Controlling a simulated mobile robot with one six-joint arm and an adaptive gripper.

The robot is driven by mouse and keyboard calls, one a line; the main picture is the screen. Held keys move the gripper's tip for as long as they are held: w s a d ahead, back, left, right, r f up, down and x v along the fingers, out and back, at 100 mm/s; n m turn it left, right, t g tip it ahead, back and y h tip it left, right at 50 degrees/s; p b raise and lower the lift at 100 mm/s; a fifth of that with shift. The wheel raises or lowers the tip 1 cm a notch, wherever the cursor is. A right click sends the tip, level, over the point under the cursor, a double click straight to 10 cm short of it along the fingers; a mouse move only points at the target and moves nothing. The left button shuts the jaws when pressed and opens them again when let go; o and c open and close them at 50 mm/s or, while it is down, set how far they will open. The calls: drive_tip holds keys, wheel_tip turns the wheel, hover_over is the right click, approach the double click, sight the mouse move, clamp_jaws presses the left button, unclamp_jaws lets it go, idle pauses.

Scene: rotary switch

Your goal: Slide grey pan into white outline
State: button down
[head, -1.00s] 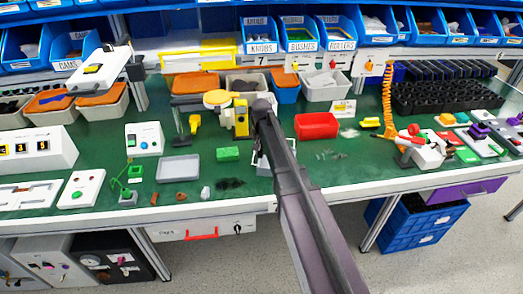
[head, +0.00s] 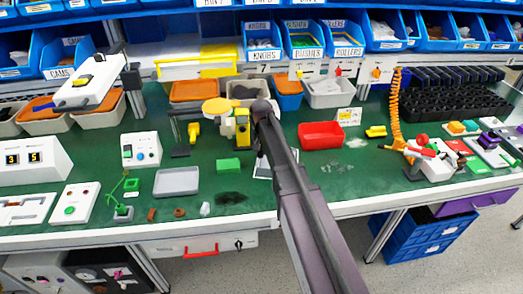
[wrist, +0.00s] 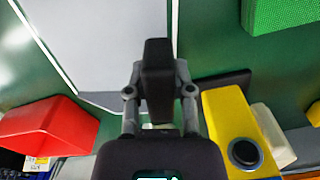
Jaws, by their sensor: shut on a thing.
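The grey pan (wrist: 105,45) is a flat, light grey plate in the wrist view. It lies on the green bench beside my gripper. In the head view a part of the outline (head: 262,174) shows left of my arm, which hides the rest. My gripper (wrist: 156,60) is shut at the pan's near right part; the exact grip is hidden behind the dark finger.
A green brick (wrist: 285,12) is at upper right. Another grey tray (head: 177,182) lies farther left on the bench in the head view.

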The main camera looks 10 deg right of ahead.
drive_tip(key=shift+c, duration=2)
unclamp_jaws()
drive_tip(key=shift+w, duration=0.1)
